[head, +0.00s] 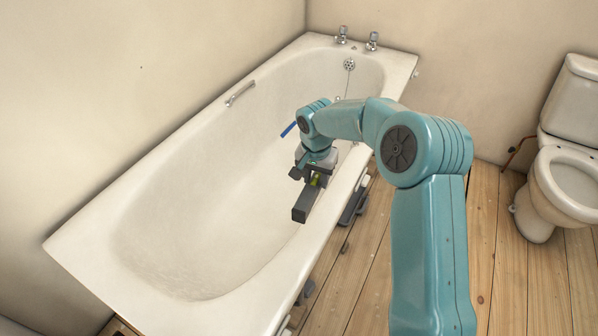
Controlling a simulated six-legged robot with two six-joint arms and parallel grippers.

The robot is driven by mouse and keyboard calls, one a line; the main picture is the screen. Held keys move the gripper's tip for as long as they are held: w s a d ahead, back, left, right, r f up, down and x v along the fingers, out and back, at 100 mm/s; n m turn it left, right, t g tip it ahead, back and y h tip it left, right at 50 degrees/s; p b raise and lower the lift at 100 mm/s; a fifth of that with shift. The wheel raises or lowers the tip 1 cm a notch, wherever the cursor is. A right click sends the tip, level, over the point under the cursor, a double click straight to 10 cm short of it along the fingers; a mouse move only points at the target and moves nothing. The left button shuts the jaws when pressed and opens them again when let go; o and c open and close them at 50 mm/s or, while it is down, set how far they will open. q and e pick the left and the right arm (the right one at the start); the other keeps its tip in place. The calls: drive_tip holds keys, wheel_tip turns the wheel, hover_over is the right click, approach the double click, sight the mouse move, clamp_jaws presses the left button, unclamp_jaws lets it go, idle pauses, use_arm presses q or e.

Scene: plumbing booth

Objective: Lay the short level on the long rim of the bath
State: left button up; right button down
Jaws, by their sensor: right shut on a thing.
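The white bath (200,289) runs from the lower left to the back. Its near long rim faces the wooden floor. My right gripper (312,177) points down by the inner edge of that rim and is shut on the short level. I cannot tell whether the level touches the rim. My left gripper is out of view.
Two taps (372,41) stand at the bath's far end, and a grab handle (240,92) is on the wall-side inner face. A white toilet (556,186) stands at the right. Dark parts (353,206) show low beside the bath. The floorboards (510,275) at the lower right are clear.

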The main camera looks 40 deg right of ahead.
drive_tip(key=s+d+f, duration=0.1)
drive_tip(key=s+d, duration=0.1)
drive_tip(key=d, duration=0.1)
drive_tip(key=m+b, duration=0.1)
drive_tip(key=b, duration=0.1)
hover_over(332, 205)
drive_tip(key=shift+s+f, duration=0.1)
drive_tip(key=shift+f, duration=2.55)
drive_tip(key=shift+a+b, duration=0.1)
drive_tip(key=shift+b, duration=0.35)
drive_tip(key=shift+f, duration=0.1)
drive_tip(key=shift+f+b, duration=0.85)
drive_tip(key=shift+f, duration=0.05)
drive_tip(key=shift+f, duration=0.2)
drive_tip(key=c, duration=0.6)
unclamp_jaws()
